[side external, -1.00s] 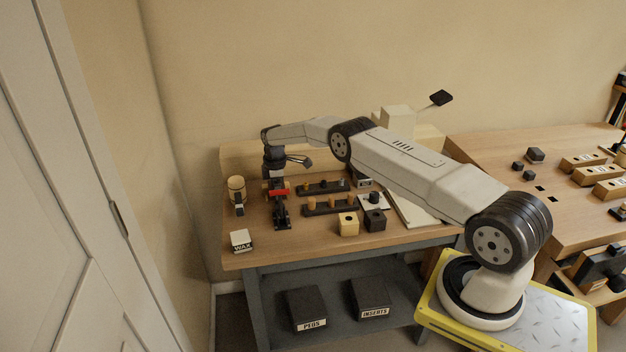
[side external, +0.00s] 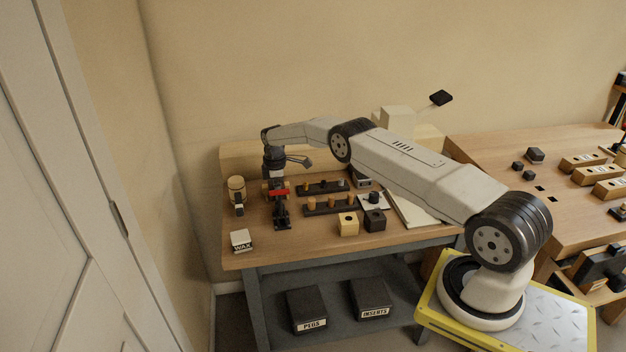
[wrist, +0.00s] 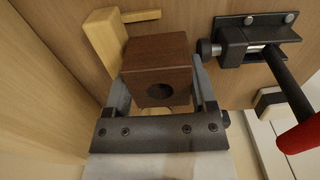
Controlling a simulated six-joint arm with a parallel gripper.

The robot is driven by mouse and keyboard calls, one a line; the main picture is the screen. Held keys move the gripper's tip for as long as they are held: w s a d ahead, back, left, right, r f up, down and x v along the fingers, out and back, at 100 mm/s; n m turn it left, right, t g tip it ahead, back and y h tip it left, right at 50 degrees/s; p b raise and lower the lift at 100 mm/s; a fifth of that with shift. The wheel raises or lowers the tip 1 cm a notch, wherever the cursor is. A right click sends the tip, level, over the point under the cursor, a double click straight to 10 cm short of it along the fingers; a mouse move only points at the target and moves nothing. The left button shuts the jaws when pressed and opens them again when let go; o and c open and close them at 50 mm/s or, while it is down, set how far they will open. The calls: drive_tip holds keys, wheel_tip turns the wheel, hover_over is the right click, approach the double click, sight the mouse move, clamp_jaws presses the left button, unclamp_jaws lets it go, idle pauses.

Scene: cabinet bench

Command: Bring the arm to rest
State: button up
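My gripper (wrist: 161,82) points down over the left part of the wooden bench (side external: 320,248). In the wrist view a dark brown block (wrist: 157,55) with a round hole sits between its two fingers, one on each side. I cannot tell whether the fingers press on the block or stand just clear of it. In the side view the block is hard to make out. My arm reaches across the bench from the right.
A red-handled black tool (wrist: 300,135) is close on the right in the wrist view. A pale wooden piece (wrist: 103,45) lies beside the block.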

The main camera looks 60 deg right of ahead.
drive_tip(key=shift+o, duration=1.2)
drive_tip(key=shift+s+f, duration=0.3)
drive_tip(key=shift+f, duration=0.4)
drive_tip(key=shift+c, duration=1)
drive_tip(key=shift+r, duration=0.2)
drive_tip(key=shift+w+r, duration=0.15)
drive_tip(key=shift+r, duration=3.4)
drive_tip(key=shift+a, duration=0.1)
